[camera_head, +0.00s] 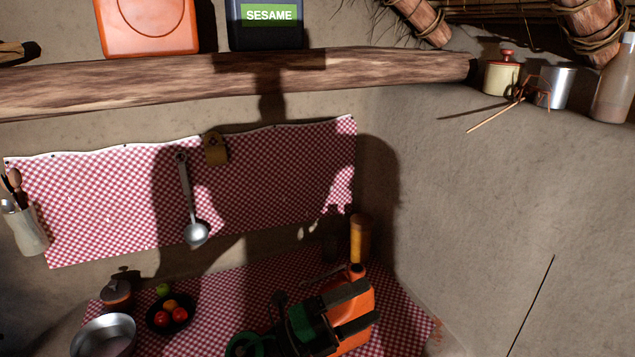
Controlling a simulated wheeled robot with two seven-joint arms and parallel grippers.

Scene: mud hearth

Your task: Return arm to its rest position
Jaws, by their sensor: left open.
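My left gripper (366,303) is at the lower middle of the head view, with its dark fingers spread apart. An orange container (366,298) with a small neck shows between and behind the fingers. I cannot tell whether the fingers touch it. My left gripper's black and green body hides part of the container and of the checked cloth (225,312) below. My right gripper is out of view.
A ladle (195,232) hangs on a checked wall cloth (110,200). A metal bowl (103,328), a lidded brown pot (117,294) and a dark fruit dish (161,326) stand left. A yellowish cylinder (360,240) stands behind the orange container. A wooden shelf (200,80) runs above.

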